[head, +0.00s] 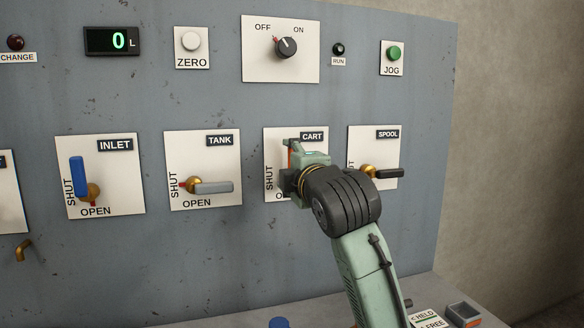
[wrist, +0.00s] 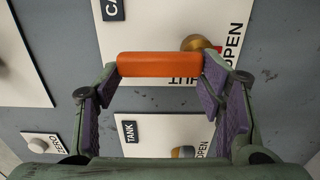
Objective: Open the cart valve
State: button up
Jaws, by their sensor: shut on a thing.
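The cart valve is on a white plate labelled CART (head: 313,135). Its orange handle (head: 291,152) is mostly hidden behind my gripper in the head view; the visible part stands upright beside the word SHUT. In the wrist view the orange handle (wrist: 158,64) lies along the SHUT lettering, with its brass hub (wrist: 197,43) near its right end and OPEN beyond. My gripper (wrist: 160,78) is shut on the orange handle, with a purple-padded finger at each end of it. In the head view my gripper (head: 292,172) covers the middle of the cart plate.
The tank valve's grey handle (head: 213,187) lies level to the left. The inlet valve's blue handle (head: 78,176) stands upright farther left. The spool valve's black handle (head: 388,174) lies level, close on the right. A rotary switch (head: 285,46) sits above.

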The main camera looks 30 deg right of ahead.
dwell(0.4)
jog(key=o, duration=1.7)
jog(key=shift+s, duration=0.1)
jog(key=v, duration=1.2)
jog(key=shift+a, duration=0.1)
